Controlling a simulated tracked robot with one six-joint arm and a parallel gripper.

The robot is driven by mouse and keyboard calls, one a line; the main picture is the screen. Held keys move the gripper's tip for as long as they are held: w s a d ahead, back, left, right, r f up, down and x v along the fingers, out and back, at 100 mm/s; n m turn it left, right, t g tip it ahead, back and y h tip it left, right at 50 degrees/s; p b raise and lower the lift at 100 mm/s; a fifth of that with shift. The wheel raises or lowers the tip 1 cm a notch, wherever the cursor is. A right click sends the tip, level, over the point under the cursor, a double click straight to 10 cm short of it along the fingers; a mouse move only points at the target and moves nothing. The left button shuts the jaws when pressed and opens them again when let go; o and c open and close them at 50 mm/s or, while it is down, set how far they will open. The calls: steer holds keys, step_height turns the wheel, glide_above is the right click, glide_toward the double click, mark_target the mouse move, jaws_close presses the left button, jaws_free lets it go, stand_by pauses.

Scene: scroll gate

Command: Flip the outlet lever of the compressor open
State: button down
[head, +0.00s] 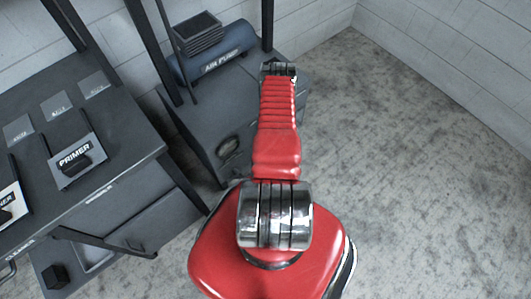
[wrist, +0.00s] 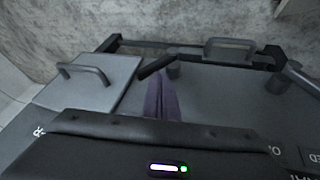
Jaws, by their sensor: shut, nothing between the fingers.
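The compressor (head: 215,60) is a blue tank labelled "AIR PUMP" with a black finned block on top, on a dark cabinet at the back in the head view. My arm reaches to the right of it and hides my gripper there. In the wrist view my gripper (wrist: 160,80) shows as two purple fingers, shut and empty. A short black lever (wrist: 155,67) lies slanted just beyond the fingertips, beside a dark round post (wrist: 173,70). I cannot tell whether the fingers touch the lever, or whether it is the outlet lever.
In the wrist view a grey plate with a bar handle (wrist: 83,73) is left, another handle (wrist: 230,48) is at the back, and a grey rod (wrist: 300,75) is right. In the head view a bench with a "PRIMER" box (head: 77,160) stands left. The floor at right is clear.

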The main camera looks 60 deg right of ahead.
steer(key=d+v, duration=0.1)
steer(key=v, duration=1.1)
steer(key=shift+w+d+r, duration=0.15)
steer(key=shift+d+r, duration=0.15)
steer(key=shift+r, duration=0.1)
stand_by(0.4)
